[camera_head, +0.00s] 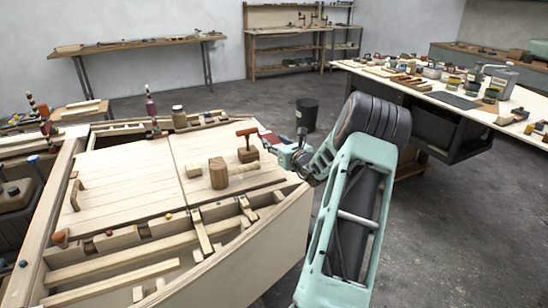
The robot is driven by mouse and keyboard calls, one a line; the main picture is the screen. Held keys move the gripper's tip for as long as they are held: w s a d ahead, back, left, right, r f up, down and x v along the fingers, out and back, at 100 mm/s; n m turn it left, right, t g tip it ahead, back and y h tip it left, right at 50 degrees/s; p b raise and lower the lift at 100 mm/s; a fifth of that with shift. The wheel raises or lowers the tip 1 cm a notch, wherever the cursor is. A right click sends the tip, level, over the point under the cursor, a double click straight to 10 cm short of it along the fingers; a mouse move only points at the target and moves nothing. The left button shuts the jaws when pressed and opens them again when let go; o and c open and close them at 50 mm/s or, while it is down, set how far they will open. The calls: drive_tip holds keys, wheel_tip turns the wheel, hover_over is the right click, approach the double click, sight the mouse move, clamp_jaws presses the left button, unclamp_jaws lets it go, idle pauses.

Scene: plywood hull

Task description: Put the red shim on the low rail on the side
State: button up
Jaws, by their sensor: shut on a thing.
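My gripper (277,146) is at the far right corner of the plywood hull, with my arm reaching in from the right. A small red piece (268,138), which looks like the red shim, shows at its fingertips. The gripper is shut on it. The fingers are small in this view and partly hide the piece. Long pale wooden rails run along the hull's near side: an upper one (120,258) and a lower one (108,284). I cannot tell for certain which is the low rail.
On the hull deck (130,178) stand a wooden mallet (219,173) and an orange-handled tool (247,146). A bottle (151,108) and a jar (179,117) stand at the back edge. A cluttered table (385,72) is at right; a dark bin (307,115) stands behind.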

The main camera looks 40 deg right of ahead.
drive_tip(key=shift+f, duration=2.2)
drive_tip(key=shift+f+b, duration=0.6)
drive_tip(key=shift+b, duration=0.2)
drive_tip(key=o, duration=1.2)
